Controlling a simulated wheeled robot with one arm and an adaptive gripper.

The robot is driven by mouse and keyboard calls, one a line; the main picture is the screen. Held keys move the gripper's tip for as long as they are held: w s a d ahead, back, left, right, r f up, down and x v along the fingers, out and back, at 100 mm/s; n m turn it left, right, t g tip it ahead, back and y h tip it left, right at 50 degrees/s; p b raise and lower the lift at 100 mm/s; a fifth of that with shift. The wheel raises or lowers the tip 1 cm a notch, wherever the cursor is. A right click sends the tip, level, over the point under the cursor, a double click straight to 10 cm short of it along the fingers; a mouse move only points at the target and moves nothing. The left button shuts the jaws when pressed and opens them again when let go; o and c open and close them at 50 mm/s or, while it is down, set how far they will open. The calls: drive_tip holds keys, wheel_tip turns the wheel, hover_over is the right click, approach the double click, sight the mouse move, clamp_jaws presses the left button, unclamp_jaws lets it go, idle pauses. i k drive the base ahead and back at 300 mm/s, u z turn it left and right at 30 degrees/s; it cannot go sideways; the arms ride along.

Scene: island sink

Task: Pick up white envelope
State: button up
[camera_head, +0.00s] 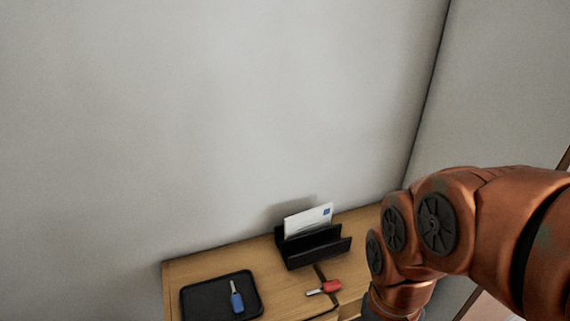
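The white envelope (308,219) stands upright, slightly tilted, in a black letter holder (314,247) on a wooden cabinet. A small blue stamp shows at its upper right corner. Its lower part is hidden inside the holder. My copper-coloured arm comes in from the right, and its visible lower end is to the right of the holder and apart from it. My gripper is not in view; it lies below the picture's bottom edge.
The wooden cabinet top (215,267) stands against a grey wall, with another wall at right. A black tray (190,301) holds a blue-handled key-like item (237,301). A similar red item (330,287) lies in front of the holder.

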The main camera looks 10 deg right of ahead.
sight(319, 217)
drive_tip(key=z, duration=1.9)
drive_tip(key=i, duration=0.95)
drive_tip(key=u, duration=2.95)
